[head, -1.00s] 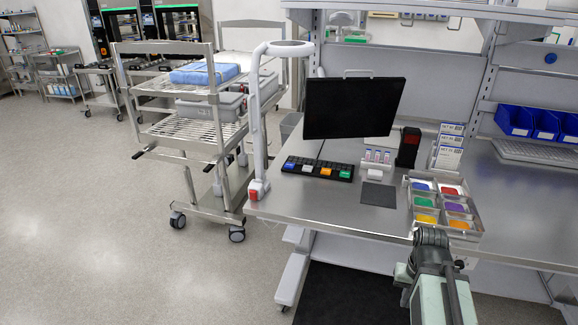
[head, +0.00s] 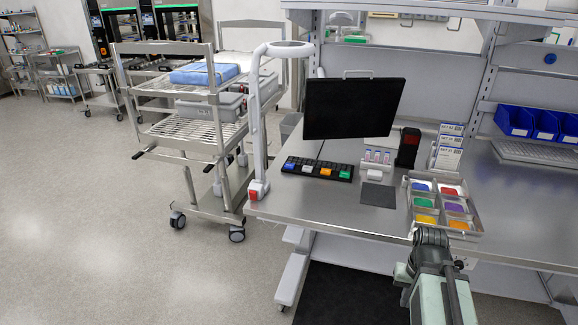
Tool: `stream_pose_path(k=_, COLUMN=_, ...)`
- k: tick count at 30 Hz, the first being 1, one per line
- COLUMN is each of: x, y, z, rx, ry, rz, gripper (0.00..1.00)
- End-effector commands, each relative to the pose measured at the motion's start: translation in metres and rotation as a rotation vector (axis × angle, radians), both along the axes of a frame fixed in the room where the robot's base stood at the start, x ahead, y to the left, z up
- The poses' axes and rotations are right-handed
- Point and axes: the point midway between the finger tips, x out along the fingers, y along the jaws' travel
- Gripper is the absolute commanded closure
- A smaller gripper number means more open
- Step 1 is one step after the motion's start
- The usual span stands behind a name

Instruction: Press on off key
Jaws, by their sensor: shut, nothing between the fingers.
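A black keypad (head: 318,169) lies on the steel worktop in front of the monitor. The key labels are too small to read, so I cannot tell which is the on off key. My arm rises from the bottom right, in front of the worktop's edge.
A black monitor (head: 353,108) stands behind the keypad. A white post (head: 256,130) with a red part at its foot stands left of it. A tray (head: 409,211) of coloured compartments sits near my arm. A dark flat pad (head: 378,195) lies between.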

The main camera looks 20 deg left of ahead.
Motion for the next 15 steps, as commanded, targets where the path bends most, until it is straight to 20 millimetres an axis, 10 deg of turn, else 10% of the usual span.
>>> stream_pose_path(k=10, x=0.0, y=0.0, z=0.128, rx=0.0, ry=0.0, rz=0.0, gripper=1.0)
stream_pose_path(k=15, x=0.0, y=0.0, z=0.154, rx=0.0, ry=0.0, rz=0.0, gripper=1.0)
